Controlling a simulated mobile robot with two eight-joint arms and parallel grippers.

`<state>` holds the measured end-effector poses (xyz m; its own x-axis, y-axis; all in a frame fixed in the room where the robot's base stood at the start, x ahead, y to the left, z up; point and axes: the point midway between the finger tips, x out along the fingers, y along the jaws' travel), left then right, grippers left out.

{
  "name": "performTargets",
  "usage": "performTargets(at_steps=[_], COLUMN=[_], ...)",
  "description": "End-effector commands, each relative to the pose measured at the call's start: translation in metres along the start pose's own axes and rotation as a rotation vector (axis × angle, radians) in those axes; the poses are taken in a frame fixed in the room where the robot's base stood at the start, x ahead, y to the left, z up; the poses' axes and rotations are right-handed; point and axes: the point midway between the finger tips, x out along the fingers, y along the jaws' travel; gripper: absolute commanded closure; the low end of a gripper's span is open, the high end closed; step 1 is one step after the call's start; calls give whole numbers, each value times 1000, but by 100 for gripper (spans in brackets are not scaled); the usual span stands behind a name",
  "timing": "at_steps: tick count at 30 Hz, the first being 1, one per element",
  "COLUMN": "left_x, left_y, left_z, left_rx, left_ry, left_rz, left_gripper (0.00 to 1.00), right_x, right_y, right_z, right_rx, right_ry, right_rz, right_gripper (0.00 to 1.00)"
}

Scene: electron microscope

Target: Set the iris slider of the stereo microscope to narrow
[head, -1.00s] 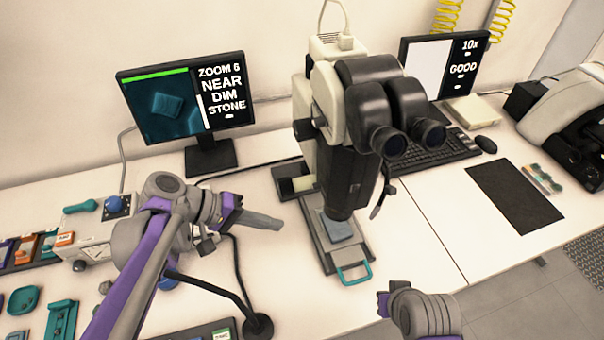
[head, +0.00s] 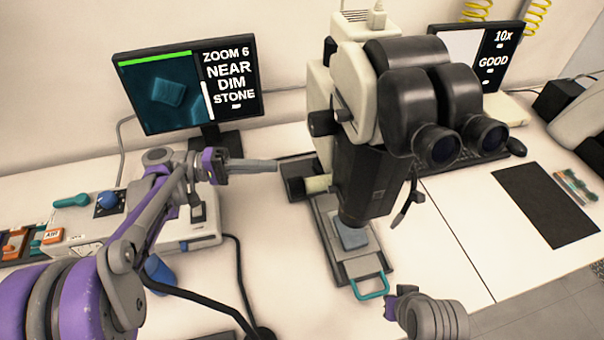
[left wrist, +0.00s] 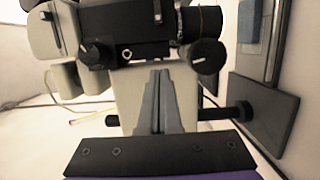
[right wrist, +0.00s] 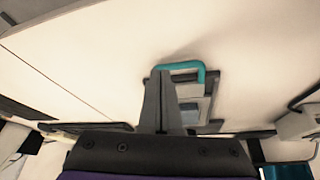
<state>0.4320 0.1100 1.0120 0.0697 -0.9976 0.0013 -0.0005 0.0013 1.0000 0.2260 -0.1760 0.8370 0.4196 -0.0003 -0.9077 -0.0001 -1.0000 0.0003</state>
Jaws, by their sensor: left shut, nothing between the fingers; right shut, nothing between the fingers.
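The stereo microscope (head: 372,185) has a white body, black twin eyepieces and a black lower tube over its stage. A grey-blue block (head: 354,237) sits on the stage under the tube. My left gripper (head: 276,166) is shut and empty, left of the microscope, its tips pointing at the column. In the left wrist view its fingers (left wrist: 160,78) overlap the pale column, below a black housing with knobs (left wrist: 208,56). I cannot tell which part is the iris slider or its setting. My right gripper (head: 388,303) is near the front edge; its fingers (right wrist: 161,75) are shut and empty.
A teal handle (head: 370,288) sticks out at the stage front. The left monitor (head: 187,88) reads ZOOM 6, NEAR, DIM, STONE. A white control box (head: 85,215) with a blue knob stands at left, behind my left arm. A black cable (head: 240,285) crosses the table. A dark mat (head: 545,203) lies right.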

Motion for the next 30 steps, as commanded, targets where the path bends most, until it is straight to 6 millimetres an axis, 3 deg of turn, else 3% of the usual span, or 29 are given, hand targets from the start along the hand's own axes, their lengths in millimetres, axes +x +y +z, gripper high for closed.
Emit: performTargets(at_steps=[5,16,22,30], left_x=[24,102,105,107], left_y=[0,0,0,0], left_z=[1,2,30,40], left_rx=[0,0,0,-1], left_ry=[-5,-6,0,0], left_rz=[0,0,-1,-1], left_gripper=[100,100,100,100], right_x=[-1,-2,-3,-4], right_y=[0,0,0,0], right_z=[0,-1,-2,-2], right_rx=[0,0,0,0], right_ry=[0,1,1,1], right_rz=[0,0,0,0], right_gripper=[100,100,100,100])
